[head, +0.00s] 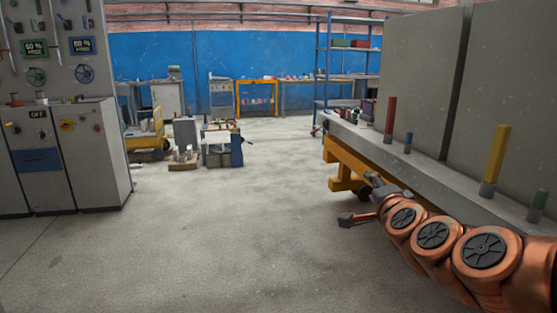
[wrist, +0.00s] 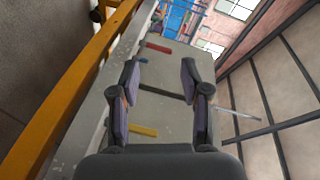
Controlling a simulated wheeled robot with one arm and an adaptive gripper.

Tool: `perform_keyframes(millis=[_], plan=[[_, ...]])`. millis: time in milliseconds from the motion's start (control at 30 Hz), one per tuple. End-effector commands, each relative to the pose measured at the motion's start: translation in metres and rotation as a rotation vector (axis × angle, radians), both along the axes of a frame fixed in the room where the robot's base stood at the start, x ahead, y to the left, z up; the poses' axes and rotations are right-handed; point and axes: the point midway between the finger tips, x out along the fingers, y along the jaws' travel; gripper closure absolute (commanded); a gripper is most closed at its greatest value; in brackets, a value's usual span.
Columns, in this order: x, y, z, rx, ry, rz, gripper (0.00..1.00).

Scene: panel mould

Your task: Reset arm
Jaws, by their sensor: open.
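My copper-coloured arm reaches in from the lower right in the head view, beside the mould bench. My gripper (wrist: 160,80) is open in the wrist view, with its two dark fingers apart and nothing between them. Beyond the fingers are the grey panel and bench surface (wrist: 178,62). In the head view the gripper end is small, near the yellow beam, and its fingers are hard to make out.
The bench (head: 440,172) carries a red post (head: 390,118), a yellow post (head: 497,153), a blue peg (head: 408,142) and a green peg (head: 540,198). A yellow beam (head: 350,158) runs under its edge. Grey cabinets (head: 62,155) stand left. The middle floor (head: 230,220) is clear.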

Motion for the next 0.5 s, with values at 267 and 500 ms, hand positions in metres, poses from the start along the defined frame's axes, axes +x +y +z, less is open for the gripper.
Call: perform_keyframes(millis=[267,500], plan=[[-0.056,0.089,0.007,-0.284,0.265,0.360,0.54],[-0.134,0.119,-0.009,-0.515,0.533,0.626,0.54]])
